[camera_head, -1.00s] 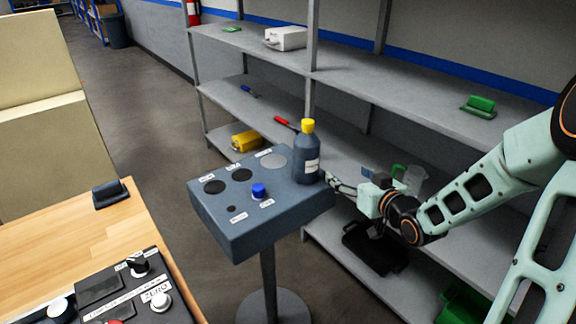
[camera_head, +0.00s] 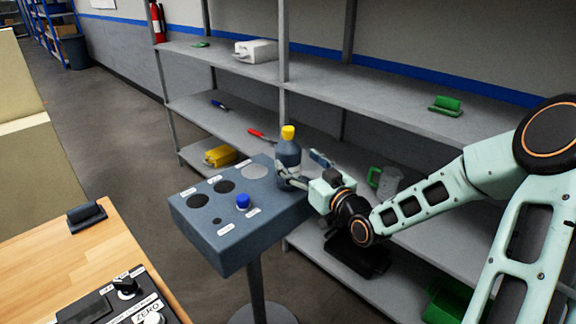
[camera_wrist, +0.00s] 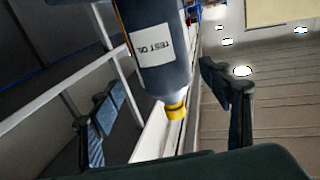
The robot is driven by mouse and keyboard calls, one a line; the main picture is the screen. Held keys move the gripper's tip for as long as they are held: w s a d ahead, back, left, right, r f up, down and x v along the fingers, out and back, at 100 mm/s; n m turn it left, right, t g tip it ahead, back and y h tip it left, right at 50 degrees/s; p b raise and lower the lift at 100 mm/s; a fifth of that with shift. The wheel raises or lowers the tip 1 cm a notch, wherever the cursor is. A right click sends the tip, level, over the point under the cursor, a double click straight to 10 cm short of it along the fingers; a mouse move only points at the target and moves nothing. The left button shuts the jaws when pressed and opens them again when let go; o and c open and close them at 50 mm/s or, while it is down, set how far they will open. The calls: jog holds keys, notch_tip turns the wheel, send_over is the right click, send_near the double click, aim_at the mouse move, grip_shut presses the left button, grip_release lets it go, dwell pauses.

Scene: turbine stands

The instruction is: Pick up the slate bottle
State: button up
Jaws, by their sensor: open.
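The slate bottle (camera_head: 288,157) with a yellow cap stands upright on the slate-blue box stand (camera_head: 228,256), at its back right corner. In the wrist view the bottle (camera_wrist: 160,60) appears upside down with a white "TEST OIL" label, its yellow cap pointing down the picture. My gripper (camera_head: 300,170) is at the bottle from the right, with one finger in front of it and the other behind it. In the wrist view my open fingers (camera_wrist: 165,105) lie on either side of the bottle, with gaps visible on both sides.
The stand's top has round dark holes and a blue knob (camera_head: 242,202). Grey shelves (camera_head: 380,105) behind hold a white case (camera_head: 256,50), a yellow item (camera_head: 220,155) and a clear jug (camera_head: 389,182). A wooden table (camera_head: 120,250) is at front left.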

aim_at(288, 149)
jog(key=shift+a+x, duration=0.25)
jog(key=shift+x, duration=2.1)
jog(key=shift+s, duration=0.15)
jog(key=c, duration=1.6)
jog(key=shift+r, duration=0.15)
jog(key=shift+r, duration=0.75)
jog(key=s+d+r+p, duration=0.1)
jog(key=s+d+r, duration=0.1)
jog(key=s+r, duration=0.1)
jog(key=s+d+r+p, duration=0.1)
jog(key=s+r, duration=0.3)
jog(key=s, duration=0.1)
jog(key=s+d+r+p, duration=0.1)
jog(key=s+d+r, duration=0.1)
jog(key=s+r, duration=0.2)
jog(key=shift+s+d+r+p, duration=0.2)
jog(key=shift+s+d+p, duration=0.1)
jog(key=shift+s+d, duration=0.1)
